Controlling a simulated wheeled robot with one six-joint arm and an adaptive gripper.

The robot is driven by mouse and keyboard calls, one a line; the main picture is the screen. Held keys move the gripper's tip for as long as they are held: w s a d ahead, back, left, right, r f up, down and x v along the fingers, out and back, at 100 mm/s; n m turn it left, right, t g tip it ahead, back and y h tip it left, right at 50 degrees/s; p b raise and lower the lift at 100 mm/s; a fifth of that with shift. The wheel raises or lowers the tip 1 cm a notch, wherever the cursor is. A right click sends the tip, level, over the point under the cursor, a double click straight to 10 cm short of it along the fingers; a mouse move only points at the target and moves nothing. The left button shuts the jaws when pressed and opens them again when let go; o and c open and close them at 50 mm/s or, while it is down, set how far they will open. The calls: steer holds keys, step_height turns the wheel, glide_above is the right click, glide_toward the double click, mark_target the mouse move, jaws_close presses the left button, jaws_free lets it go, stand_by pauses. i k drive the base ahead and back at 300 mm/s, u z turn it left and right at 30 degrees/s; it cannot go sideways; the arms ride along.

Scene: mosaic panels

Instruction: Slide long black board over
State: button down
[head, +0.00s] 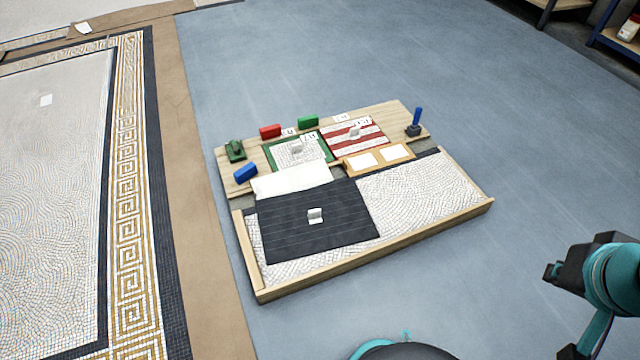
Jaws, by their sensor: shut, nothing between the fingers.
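The long black board (345,240) lies flat over the left part of a shallow wood-framed tray (375,268) filled with white mosaic. It has faint lines across it and a small pale handle (315,215) near its middle. The white mosaic shows bare to the right of the board and in a thin strip along its left and front sides. My gripper (551,271) is at the right edge of the view, dark, shut and empty, well apart from the tray and the board.
Behind the tray, a wooden plank (390,113) carries a green-framed panel (284,153), a red-striped panel (370,140), red, green and blue blocks, and a blue-handled tool (416,120). A white sheet (290,182) lies behind the board. Blue floor (520,120) is clear around.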

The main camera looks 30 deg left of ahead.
mark_target(294, 225)
steer(key=z, duration=0.95)
steer(key=i, duration=1)
steer(key=u, duration=2.8)
steer(key=i, duration=0.5)
steer(key=z, duration=0.05)
